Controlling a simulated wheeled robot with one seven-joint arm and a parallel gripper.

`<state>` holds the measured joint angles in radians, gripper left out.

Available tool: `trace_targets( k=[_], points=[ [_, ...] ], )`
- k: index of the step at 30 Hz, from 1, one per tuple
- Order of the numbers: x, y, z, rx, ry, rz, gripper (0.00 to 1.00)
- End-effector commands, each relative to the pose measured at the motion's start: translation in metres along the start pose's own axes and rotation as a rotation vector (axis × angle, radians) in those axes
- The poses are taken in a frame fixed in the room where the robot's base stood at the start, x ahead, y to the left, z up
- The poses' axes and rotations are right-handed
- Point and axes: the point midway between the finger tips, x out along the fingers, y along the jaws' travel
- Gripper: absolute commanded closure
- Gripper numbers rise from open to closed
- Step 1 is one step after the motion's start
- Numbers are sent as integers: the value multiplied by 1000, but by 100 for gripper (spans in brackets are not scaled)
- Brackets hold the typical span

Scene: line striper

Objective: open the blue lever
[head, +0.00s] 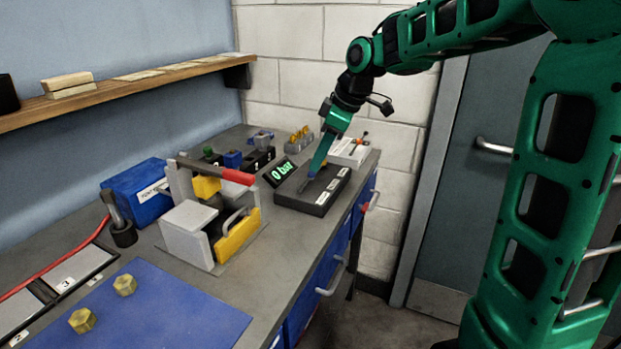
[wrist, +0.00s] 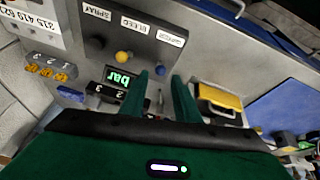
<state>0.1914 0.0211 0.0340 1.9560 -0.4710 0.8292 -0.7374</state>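A dark valve panel (head: 318,203) lies on the bench beside a green display reading 0 bar (head: 283,171). My gripper (head: 312,176) points down over the panel, low and close to its surface. In the wrist view my gripper (wrist: 160,76) is open, its two green fingers apart with nothing clearly held between them. The panel (wrist: 148,30) there carries labels SPRAY and BLEED, a third blurred label, and a yellow ball knob (wrist: 122,57). My fingers hide part of the panel's edge area.
A grey fixture with a red-handled clamp (head: 237,177) and yellow blocks (head: 238,235) stands left of the panel. A blue box (head: 137,193) sits behind it. Nozzles (head: 299,139) and a white tray (head: 350,150) stand beyond the panel. A blue mat (head: 165,312) lies nearer.

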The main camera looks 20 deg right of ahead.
Motion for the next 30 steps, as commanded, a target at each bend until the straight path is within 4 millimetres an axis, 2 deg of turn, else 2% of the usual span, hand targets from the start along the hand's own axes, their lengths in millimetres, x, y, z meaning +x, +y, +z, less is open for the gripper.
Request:
trace_targets(
  k=[6,12,18,26,30],
  points=[
    [41,-1,1,3,-2,-4,71],
    [66,0,2,5,-2,-2,71],
    [77,0,2,5,-3,0,71],
    [78,0,2,5,-2,1,71],
    [77,0,2,6,-2,1,100]
  ],
)
